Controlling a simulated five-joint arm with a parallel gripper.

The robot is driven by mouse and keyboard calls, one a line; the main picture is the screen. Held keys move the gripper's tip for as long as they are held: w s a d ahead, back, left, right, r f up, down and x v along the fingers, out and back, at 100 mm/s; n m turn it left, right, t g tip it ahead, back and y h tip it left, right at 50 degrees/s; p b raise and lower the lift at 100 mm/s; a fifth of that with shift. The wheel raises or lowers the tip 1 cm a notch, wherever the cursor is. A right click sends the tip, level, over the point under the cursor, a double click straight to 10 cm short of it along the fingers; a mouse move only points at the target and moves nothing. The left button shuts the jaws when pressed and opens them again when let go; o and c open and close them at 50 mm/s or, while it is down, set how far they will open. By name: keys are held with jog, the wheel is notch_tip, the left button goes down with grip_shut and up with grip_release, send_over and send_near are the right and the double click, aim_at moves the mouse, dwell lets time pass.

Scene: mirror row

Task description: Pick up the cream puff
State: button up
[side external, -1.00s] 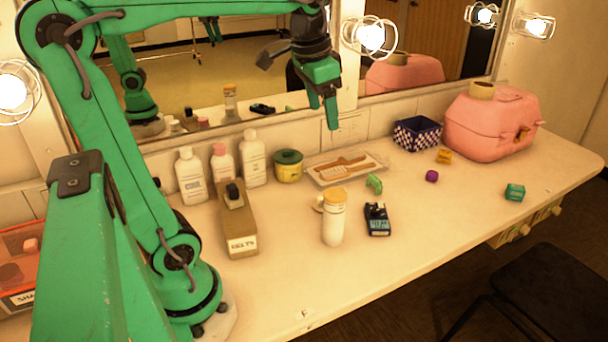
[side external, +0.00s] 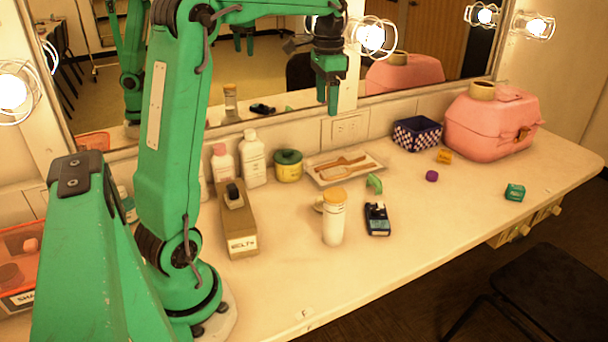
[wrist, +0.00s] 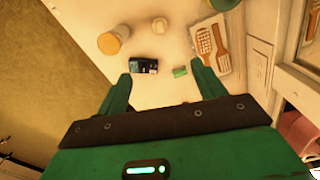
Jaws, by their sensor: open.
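My gripper (side external: 327,108) hangs high above the back of the counter, in front of the mirror, fingers pointing down. In the wrist view my gripper (wrist: 161,68) has its two fingers spread apart with nothing held between them.
A white bottle with a tan lid (side external: 333,220) stands beside the device.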

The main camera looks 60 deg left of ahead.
notch_tip(320, 180, down, 24)
jog(key=shift+f, duration=0.15)
dwell(0.6)
jog(key=shift+f, duration=0.1)
jog(key=shift+f, duration=2.5)
jog(key=c, duration=1)
